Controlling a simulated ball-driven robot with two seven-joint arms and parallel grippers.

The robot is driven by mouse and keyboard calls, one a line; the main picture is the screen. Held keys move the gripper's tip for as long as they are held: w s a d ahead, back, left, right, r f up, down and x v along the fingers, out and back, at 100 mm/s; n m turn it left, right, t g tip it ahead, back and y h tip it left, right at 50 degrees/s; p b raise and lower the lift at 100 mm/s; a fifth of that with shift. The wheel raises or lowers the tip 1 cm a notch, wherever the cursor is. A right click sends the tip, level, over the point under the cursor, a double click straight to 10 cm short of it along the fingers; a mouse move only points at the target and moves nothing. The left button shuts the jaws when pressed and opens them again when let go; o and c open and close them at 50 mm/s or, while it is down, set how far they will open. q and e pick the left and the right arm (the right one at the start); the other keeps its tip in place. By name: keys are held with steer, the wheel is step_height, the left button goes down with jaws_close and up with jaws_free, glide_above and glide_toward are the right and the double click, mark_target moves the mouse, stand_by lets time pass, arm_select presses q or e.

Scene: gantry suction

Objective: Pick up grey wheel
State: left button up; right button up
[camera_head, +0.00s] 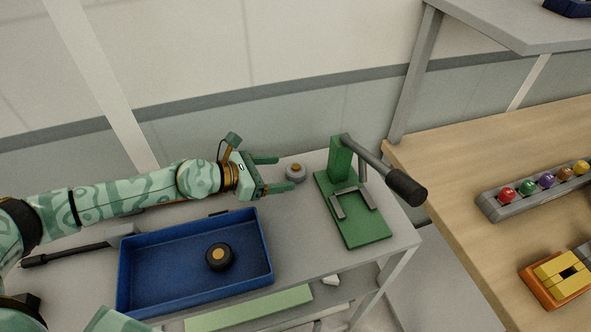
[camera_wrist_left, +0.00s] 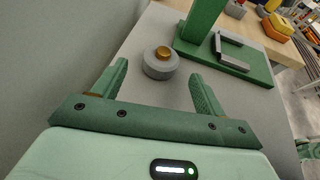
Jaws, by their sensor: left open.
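The grey wheel (camera_head: 295,174), with a brass-coloured hub, lies on the grey table just beyond my left fingertips. It also shows in the left wrist view (camera_wrist_left: 160,66), a little ahead of and between the two fingers. My left gripper (camera_head: 279,173) is open and empty, its fingers pointing right toward the wheel; both fingers also show in the wrist view (camera_wrist_left: 158,82). I cannot tell whether the fingertips have reached the wheel's near edge.
A green press (camera_head: 351,218) with a long black-gripped lever stands just right of the wheel. A blue tray (camera_head: 193,285) holding a black wheel (camera_head: 220,257) is in front. A hammer (camera_head: 80,247) lies at left. A wooden table (camera_head: 470,160) stands at right.

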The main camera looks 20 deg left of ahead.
mark_target(287, 173)
arm_select(q)
steer(key=x, duration=0.4)
steer(key=c, duration=1.1)
